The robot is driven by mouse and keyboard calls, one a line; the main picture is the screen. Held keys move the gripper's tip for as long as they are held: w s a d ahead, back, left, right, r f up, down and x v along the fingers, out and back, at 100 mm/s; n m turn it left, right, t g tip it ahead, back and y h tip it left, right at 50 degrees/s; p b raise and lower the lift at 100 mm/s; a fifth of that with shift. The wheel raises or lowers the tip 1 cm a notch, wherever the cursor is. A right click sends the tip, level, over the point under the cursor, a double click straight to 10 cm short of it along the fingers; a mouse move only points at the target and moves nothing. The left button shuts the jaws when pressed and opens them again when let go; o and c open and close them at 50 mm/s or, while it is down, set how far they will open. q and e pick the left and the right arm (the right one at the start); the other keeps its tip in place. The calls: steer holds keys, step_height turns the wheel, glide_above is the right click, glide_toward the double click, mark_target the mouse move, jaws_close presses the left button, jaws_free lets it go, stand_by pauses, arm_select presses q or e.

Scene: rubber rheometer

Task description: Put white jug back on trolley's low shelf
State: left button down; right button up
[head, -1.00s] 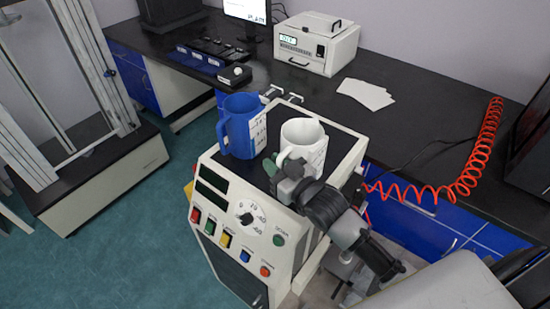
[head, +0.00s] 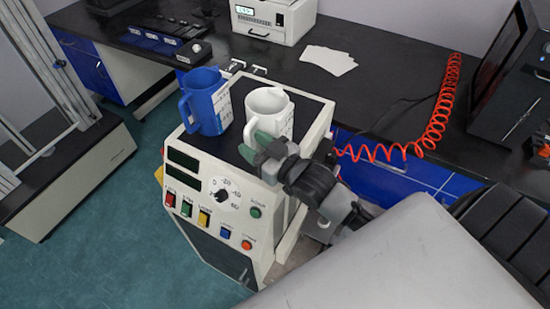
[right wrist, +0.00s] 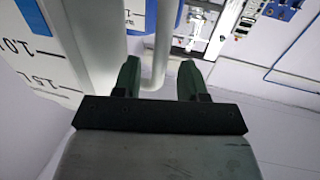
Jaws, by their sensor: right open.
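The white jug (head: 268,108) stands upright on the black top of the white control cabinet (head: 315,135), its handle toward the front left. My right gripper (head: 254,147) is open at the jug's handle side. In the right wrist view the jug's body (right wrist: 95,50) with its scale marks fills the left, and its handle (right wrist: 161,45) shows as an upright bar between the two green fingertips of my right gripper (right wrist: 160,78). I cannot tell whether either finger touches the handle. My left gripper is out of view. I cannot make out the trolley's low shelf.
A blue jug (head: 205,102) stands close left of the white jug. A coiled orange hose (head: 437,130) runs over the black bench (head: 390,75) at the right. White papers (head: 328,60) lie on the bench. Green floor (head: 125,215) is free at the left.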

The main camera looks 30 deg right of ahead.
steer(key=b+v, duration=0.1)
steer(key=v, duration=0.7)
